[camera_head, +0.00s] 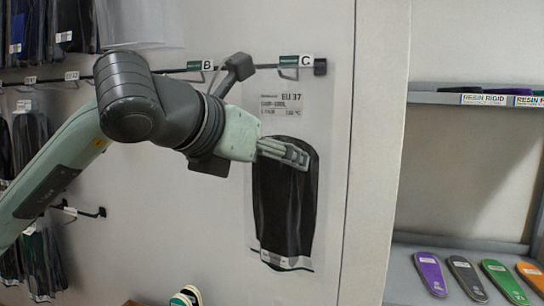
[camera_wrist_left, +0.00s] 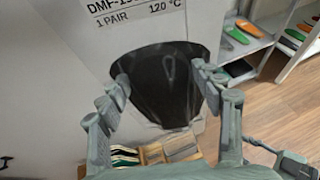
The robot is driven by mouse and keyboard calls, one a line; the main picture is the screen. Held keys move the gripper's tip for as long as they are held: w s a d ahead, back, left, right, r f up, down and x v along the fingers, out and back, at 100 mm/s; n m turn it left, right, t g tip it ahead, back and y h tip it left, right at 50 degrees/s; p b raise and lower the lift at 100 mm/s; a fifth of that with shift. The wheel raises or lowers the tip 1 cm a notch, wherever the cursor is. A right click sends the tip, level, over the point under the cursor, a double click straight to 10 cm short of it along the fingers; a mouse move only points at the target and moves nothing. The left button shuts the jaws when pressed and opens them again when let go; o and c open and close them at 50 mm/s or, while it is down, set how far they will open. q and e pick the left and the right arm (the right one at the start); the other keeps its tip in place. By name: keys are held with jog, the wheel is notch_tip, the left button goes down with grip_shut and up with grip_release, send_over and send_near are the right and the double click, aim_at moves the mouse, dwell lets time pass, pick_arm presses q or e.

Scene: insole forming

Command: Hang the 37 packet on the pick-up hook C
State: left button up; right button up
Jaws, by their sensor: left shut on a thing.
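The 37 packet (camera_head: 285,200) is a clear bag with a dark insole pair and a printed "EU 37" header. It hangs upright against the wall panel, right under hook C (camera_head: 289,72). I cannot tell whether its top is on the hook. My left gripper (camera_head: 298,158) is shut on the packet at the upper part of the dark insoles. In the left wrist view the packet (camera_wrist_left: 165,80) lies between the two fingers (camera_wrist_left: 162,82), its printed label above. My right gripper is not in view.
Hook B (camera_head: 202,68) is on the same rail (camera_head: 240,68), left of C, and looks empty. Packets (camera_head: 30,140) hang at the far left. Shelves (camera_head: 400,275) with coloured insoles stand at the right. A box with insoles (camera_wrist_left: 150,155) is below the packet.

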pick_arm(q)
jog(key=o, duration=1.6)
